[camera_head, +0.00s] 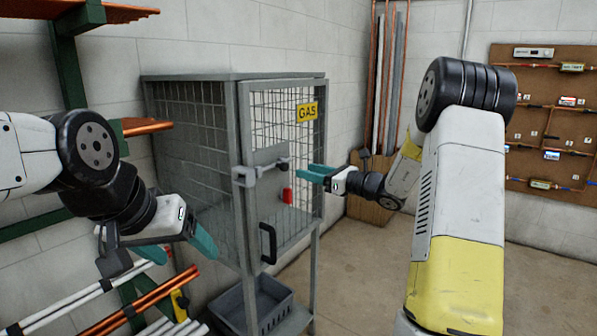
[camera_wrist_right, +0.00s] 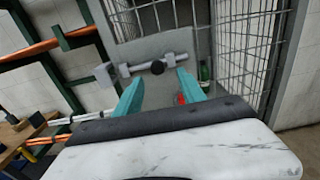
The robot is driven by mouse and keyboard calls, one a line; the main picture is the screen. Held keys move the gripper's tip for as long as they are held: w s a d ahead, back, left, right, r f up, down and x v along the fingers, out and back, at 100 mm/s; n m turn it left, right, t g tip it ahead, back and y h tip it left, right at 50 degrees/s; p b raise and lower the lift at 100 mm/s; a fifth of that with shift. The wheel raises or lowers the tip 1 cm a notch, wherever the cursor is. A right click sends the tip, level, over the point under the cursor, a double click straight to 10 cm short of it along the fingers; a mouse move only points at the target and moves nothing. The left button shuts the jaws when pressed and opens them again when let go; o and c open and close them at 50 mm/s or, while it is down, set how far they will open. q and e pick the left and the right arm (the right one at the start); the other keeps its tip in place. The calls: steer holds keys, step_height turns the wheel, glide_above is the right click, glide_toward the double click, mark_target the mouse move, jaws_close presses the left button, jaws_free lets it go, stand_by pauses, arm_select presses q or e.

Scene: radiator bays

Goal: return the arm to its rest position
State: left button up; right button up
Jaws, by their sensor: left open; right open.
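My right arm reaches forward in the head view, and its right gripper (camera_head: 316,173) has teal fingers in front of the cage door. The right wrist view shows the two teal fingers (camera_wrist_right: 159,92) apart with nothing between them. The door's sliding bolt (camera_wrist_right: 155,67) lies just beyond the fingertips; it also shows in the head view (camera_head: 262,172). I cannot tell whether the fingers touch it. My left gripper (camera_head: 178,248) is at the lower left, its teal fingers apart and empty, clear of the cage.
The grey mesh gas cage (camera_head: 190,77) stands against the wall with its door closed or nearly so. A black handle (camera_head: 268,243) is on the door. A grey crate (camera_head: 232,310) sits below. Pipe racks (camera_head: 82,90) stand at left. Floor (camera_head: 350,270) is clear between cage and right arm.

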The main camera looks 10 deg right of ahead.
steer(key=s+a+r+n+g+h, duration=0.2)
steer(key=s+a+n+g, duration=0.2)
steer(key=s+n, duration=0.6)
steer(key=s+a+r+n+g+h, duration=0.1)
steer(key=s+a+n+g, duration=0.35)
steer(key=s, duration=0.85)
steer(key=s+d+f+n+t+h, duration=0.2)
steer(key=s+d+n+t+h, duration=0.1)
steer(key=s+d+n+h, duration=0.5)
steer(key=s+d+n, duration=0.2)
steer(key=s+n, duration=0.2)
steer(key=s, duration=0.2)
steer(key=shift+d, duration=0.25)
